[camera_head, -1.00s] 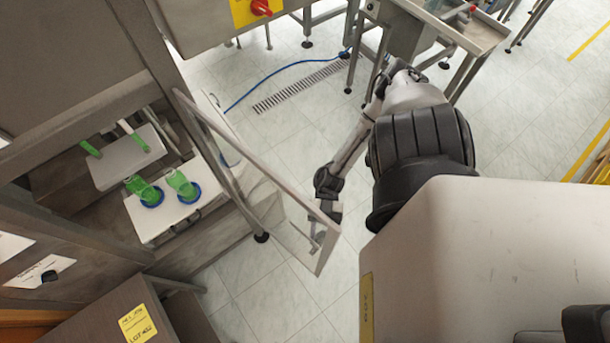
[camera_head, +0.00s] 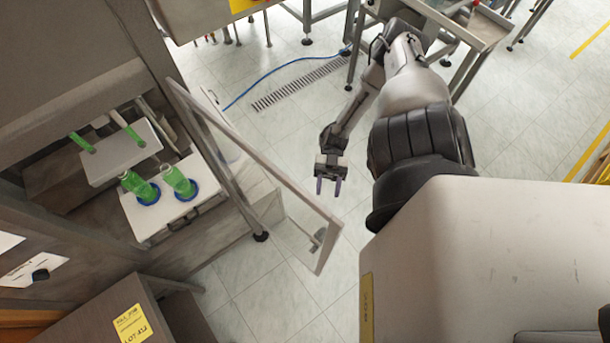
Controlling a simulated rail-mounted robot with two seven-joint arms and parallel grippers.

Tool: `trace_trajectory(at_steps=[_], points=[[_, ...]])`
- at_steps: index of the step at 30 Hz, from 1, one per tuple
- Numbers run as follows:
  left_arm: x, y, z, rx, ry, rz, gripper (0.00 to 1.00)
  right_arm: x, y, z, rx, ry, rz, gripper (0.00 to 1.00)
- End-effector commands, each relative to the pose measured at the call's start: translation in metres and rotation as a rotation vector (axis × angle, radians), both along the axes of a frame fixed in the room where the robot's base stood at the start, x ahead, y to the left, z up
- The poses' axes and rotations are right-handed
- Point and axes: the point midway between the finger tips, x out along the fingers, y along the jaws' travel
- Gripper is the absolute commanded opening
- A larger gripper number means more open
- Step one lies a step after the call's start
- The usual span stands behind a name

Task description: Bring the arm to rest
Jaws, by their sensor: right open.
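My right gripper (camera_head: 329,185) hangs over the bare tiled floor in the middle of the view. Its two fingers point toward the bottom of the picture and stand apart, with nothing between them. It is just to the right of the open, clear-paned door (camera_head: 290,200) of the machine on the left, and a small gap shows between them. My right arm reaches down to it from the upper right, folded at the elbow. My left gripper is not in view.
Two green bottles (camera_head: 138,185) (camera_head: 178,181) stand in blue rings on a white plate (camera_head: 150,225) inside the machine. A dark cabinet (camera_head: 150,300) with a yellow label is at the lower left. A metal table (camera_head: 455,22) stands at the top. Floor (camera_head: 330,280) below the gripper is clear.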

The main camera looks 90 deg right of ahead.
Motion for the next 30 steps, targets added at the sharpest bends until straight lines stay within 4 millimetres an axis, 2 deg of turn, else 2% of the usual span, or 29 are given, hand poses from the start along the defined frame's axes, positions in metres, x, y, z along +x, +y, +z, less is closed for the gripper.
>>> trace_trajectory(at_steps=[7, 30], points=[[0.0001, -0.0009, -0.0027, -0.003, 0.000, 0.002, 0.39, -0.0007, -0.0122, 0.0002, 0.000, -0.001, -0.001, 0.43], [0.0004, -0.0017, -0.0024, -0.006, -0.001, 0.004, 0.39, -0.0009, -0.0122, 0.0002, 0.000, 0.000, -0.001, 0.43]])
